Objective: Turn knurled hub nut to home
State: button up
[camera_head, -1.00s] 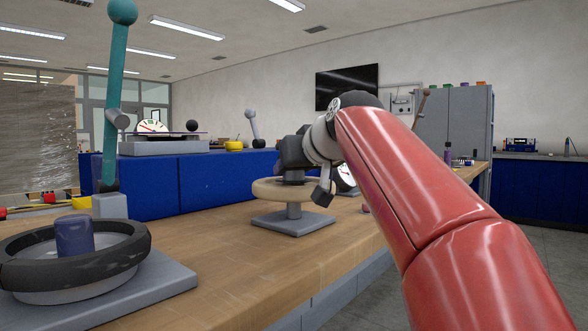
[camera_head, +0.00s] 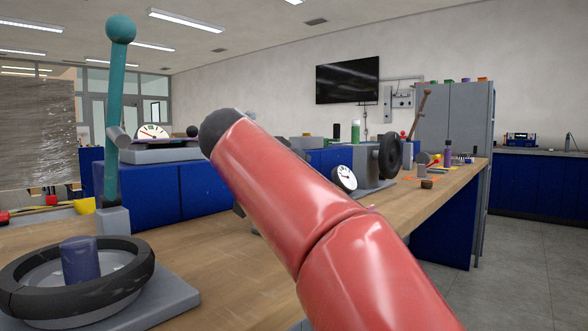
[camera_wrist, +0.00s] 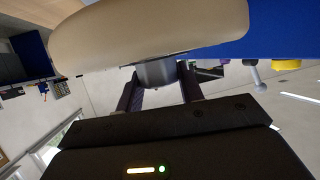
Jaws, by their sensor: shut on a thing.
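The knurled hub nut (camera_wrist: 157,72) is a short grey cylinder at the middle of a cream handwheel (camera_wrist: 150,28), which fills the top of the wrist view. My gripper (camera_wrist: 160,82) has one finger on each side of the nut and is shut on it. The knurling is too small to make out, and I cannot see a home mark. In the head view my red arm hides the nut, the cream wheel and my gripper.
A black handwheel (camera_head: 130,262) with a purple hub and a teal lever (camera_head: 115,100) stand at the left of the wooden bench (camera_head: 215,262). A gauge (camera_head: 344,178) and a dark upright wheel (camera_head: 390,156) stand behind my arm. The bench front is clear.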

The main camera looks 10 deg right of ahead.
jog(key=shift+a+m+g+h+p, duration=0.1)
jog(key=shift+m+g+h+p, duration=0.75)
jog(key=shift+m+g, duration=0.3)
jog(key=shift+f+m, duration=0.2)
jog(key=shift+m, duration=0.05)
jog(key=o, duration=1)
jog(key=shift+r, duration=0.1)
jog(key=p+v, duration=0.1)
jog(key=v, duration=0.6)
jog(key=shift+s+a+r, duration=0.1)
jog(key=shift+s+a, duration=0.05)
jog(key=shift+a, duration=0.15)
jog(key=shift+s, duration=0.1)
